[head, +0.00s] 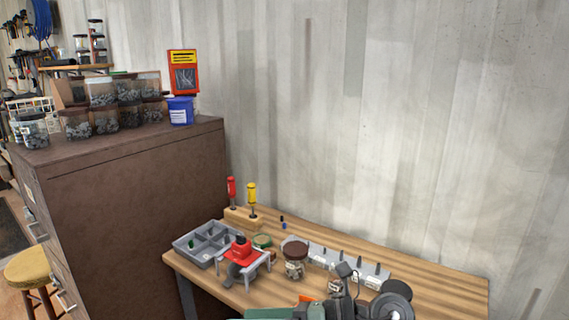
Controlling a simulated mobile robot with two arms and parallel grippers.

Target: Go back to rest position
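Neither of my grippers can be made out in the head view. A wooden workbench (435,279) stands against the wall at the lower right. In front of the tray is a red-topped device (240,251) on a grey frame. A jar with a brown lid (294,262) stands to its right. Dark grey machine-like parts (391,302) show at the bottom edge, cut off by the frame; I cannot tell what they belong to.
A tall brown cabinet (130,195) stands left, with jars (102,92), a blue tub (180,112) and an orange box (183,72) on top. Red (231,188) and yellow (252,194) screwdrivers stand at the bench's back. A stool (26,267) is at lower left. The bench's right end is clear.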

